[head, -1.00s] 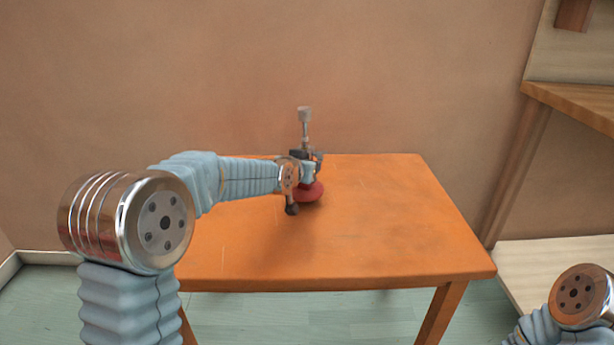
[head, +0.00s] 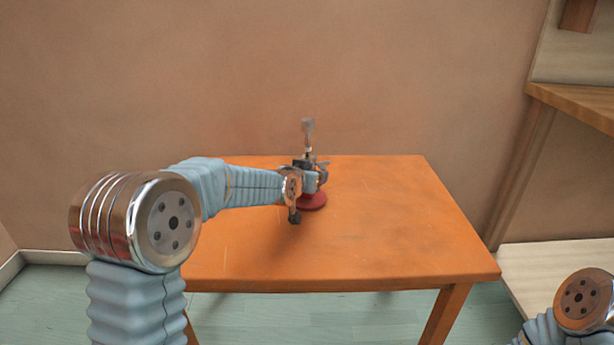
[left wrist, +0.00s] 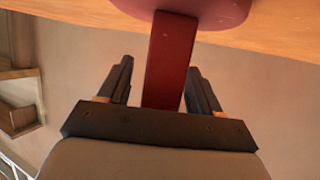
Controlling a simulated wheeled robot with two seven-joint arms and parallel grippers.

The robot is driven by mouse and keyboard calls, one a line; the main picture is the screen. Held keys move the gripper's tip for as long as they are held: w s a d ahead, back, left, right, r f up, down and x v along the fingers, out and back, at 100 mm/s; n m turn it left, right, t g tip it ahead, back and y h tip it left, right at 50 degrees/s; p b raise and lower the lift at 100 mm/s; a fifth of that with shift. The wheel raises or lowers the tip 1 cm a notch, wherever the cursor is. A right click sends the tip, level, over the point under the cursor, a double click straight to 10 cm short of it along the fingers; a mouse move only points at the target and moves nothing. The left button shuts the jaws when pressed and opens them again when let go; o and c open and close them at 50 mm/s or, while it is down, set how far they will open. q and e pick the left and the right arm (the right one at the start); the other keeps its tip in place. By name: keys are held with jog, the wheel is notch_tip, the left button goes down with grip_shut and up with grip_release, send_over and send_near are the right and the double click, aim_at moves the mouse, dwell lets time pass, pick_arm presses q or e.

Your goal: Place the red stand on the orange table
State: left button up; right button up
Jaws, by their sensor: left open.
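The red stand (head: 312,203) is upright on the orange table (head: 400,230), with its round red base on the tabletop near the back edge. A thin post with a grey top piece (head: 308,125) rises above it. In the left wrist view the red post (left wrist: 170,60) stands between the fingers, with a gap on both sides, and the base meets the table at the top. My left gripper (head: 318,172) is open around the post; it also shows in the left wrist view (left wrist: 160,80). In the head view it hides the middle of the post. My right gripper is out of view.
The tabletop is clear in front and to the right of the stand. A plain wall (head: 220,80) is close behind the table. A wooden shelf unit (head: 575,105) stands at the right.

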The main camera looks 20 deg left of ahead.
pick_arm(q)
jog(key=shift+s+r, duration=0.3)
jog(key=p+v, duration=0.3)
jog(key=v, duration=0.8)
jog(key=shift+s, duration=0.15)
jog(key=shift+a, duration=0.1)
